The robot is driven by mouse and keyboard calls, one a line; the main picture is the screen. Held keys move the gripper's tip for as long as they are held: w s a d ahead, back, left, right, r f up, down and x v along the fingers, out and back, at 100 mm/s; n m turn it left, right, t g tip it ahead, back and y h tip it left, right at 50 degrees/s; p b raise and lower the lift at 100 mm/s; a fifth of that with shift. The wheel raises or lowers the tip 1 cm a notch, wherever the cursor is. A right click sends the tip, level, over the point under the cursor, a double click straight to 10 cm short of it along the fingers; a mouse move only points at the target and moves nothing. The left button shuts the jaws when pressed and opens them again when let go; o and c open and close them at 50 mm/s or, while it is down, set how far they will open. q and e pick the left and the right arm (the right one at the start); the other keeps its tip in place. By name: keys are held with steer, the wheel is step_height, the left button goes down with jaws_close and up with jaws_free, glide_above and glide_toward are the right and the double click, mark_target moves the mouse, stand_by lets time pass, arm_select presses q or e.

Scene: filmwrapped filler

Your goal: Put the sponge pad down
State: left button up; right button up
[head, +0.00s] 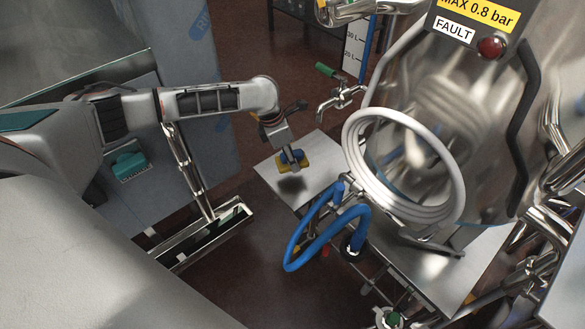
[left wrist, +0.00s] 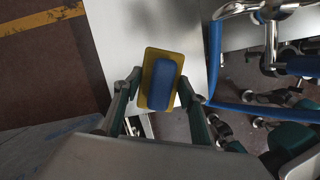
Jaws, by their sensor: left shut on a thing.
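The sponge pad (head: 293,166) is a yellow slab with a blue block on top. My left gripper (head: 289,152) is shut on it, and the pad hangs over the left part of a metal shelf (head: 316,169). A dark shadow lies on the shelf below the pad, which appears a little above the surface. In the left wrist view the pad (left wrist: 164,83) sits between the two fingers of the gripper (left wrist: 158,92), with the pale shelf (left wrist: 115,30) behind it. My right gripper is not in view.
A coiled white hose (head: 352,160) and a shiny metal vessel (head: 440,120) stand right of the pad. A looped blue hose (head: 300,250) hangs at the shelf's front. A green-handled tap (head: 340,98) is behind. The shelf around the pad is bare.

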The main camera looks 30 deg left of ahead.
mark_target(291, 175)
arm_select(q)
steer(key=f+b, duration=0.1)
steer(key=f, duration=0.4)
steer(key=shift+s+f+b, duration=0.2)
steer(key=shift+f+b, duration=0.05)
steer(key=shift+b, duration=0.15)
steer(key=shift+f, duration=0.15)
steer(key=shift+w+r, duration=0.15)
steer(key=shift+r, duration=0.15)
steer(key=shift+f, duration=0.15)
steer(key=o, duration=1.5)
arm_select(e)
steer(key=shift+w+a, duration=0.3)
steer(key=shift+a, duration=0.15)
